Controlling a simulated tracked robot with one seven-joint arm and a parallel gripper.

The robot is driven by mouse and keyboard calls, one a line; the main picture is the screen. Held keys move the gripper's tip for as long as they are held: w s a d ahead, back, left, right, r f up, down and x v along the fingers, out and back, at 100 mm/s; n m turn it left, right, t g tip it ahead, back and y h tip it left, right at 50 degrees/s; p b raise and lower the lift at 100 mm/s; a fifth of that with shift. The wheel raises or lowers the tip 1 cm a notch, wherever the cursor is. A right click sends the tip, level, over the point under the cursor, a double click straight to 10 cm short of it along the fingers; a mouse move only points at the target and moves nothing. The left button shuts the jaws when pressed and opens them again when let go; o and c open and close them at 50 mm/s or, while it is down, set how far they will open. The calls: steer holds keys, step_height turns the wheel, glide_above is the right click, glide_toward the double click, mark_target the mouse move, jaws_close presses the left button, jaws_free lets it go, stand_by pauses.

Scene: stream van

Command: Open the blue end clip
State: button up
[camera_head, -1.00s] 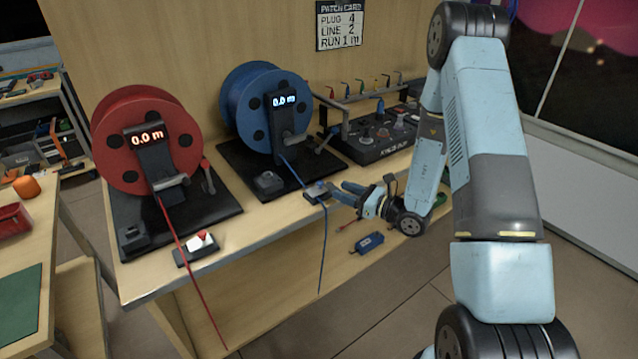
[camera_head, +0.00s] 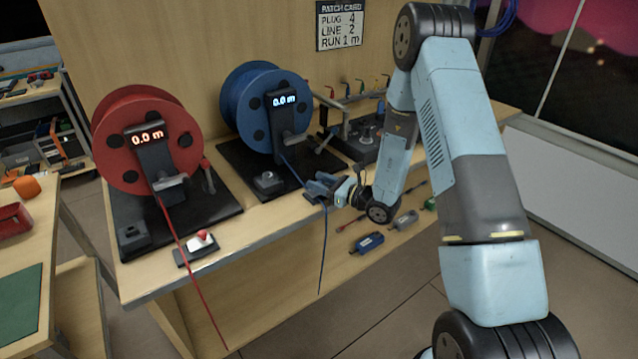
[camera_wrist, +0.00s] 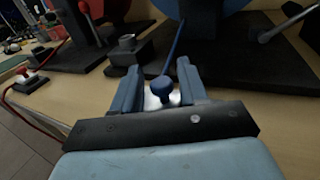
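The blue end clip shows in the wrist view as a blue round knob (camera_wrist: 163,86) on a pale base, with the blue line (camera_wrist: 175,58) running back from it. In the head view it sits at the bench's front edge, mostly hidden by my gripper (camera_head: 324,188). In the wrist view my gripper (camera_wrist: 160,88) is open, with one finger on each side of the knob. Gaps show between the fingers and the knob. The blue line (camera_head: 323,250) hangs down over the bench edge below the clip.
The blue reel (camera_head: 245,100) stands behind the clip, reading 0.0 m. The red reel (camera_head: 120,115) and red end clip (camera_head: 200,240) are to the left. A patch panel (camera_head: 360,150) stands behind my arm. A blue plug (camera_head: 367,243) and a grey plug (camera_head: 405,219) lie to the right.

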jaws_close()
stand_by(0.3)
